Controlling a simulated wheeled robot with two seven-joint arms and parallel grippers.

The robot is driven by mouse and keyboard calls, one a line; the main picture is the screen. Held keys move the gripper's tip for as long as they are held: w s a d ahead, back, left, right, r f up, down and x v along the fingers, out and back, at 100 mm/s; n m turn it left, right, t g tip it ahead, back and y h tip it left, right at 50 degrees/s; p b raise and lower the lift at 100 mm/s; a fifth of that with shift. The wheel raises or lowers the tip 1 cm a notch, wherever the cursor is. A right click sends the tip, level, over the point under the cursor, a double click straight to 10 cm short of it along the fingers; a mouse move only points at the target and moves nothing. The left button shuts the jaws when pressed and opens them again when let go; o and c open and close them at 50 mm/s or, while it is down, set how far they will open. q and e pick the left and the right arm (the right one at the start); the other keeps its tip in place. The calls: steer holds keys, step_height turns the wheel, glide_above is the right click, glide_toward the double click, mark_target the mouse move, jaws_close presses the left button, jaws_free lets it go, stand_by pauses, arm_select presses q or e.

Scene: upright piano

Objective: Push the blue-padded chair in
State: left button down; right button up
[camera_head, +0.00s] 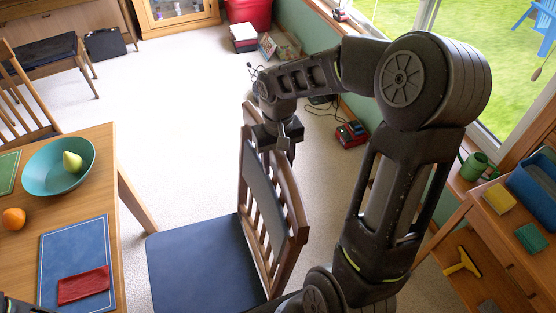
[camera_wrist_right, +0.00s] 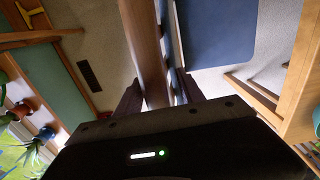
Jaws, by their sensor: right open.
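The blue-padded chair stands to the right of the wooden table (camera_head: 105,190) in the head view. Its dark blue seat (camera_head: 200,265) faces the table, with a strip of carpet between them. Its slatted wooden back (camera_head: 290,205) is on the far side from the table. My right gripper (camera_head: 277,140) is at the top of the chair back. In the right wrist view, the open fingers (camera_wrist_right: 160,92) stand on either side of the wooden back (camera_wrist_right: 146,55), and the blue seat (camera_wrist_right: 220,35) shows beyond. I cannot tell whether the fingers touch the wood. My left gripper does not show.
The table holds a teal bowl (camera_head: 58,165) with a pear, an orange (camera_head: 14,218), a blue board (camera_head: 75,262) and a red item (camera_head: 84,286). A wooden shelf unit (camera_head: 490,250) stands at right under the window. The carpet (camera_head: 175,120) beyond the chair is clear.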

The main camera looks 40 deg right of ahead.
steer(key=shift+c, duration=0.2)
jaws_close()
stand_by(1.1)
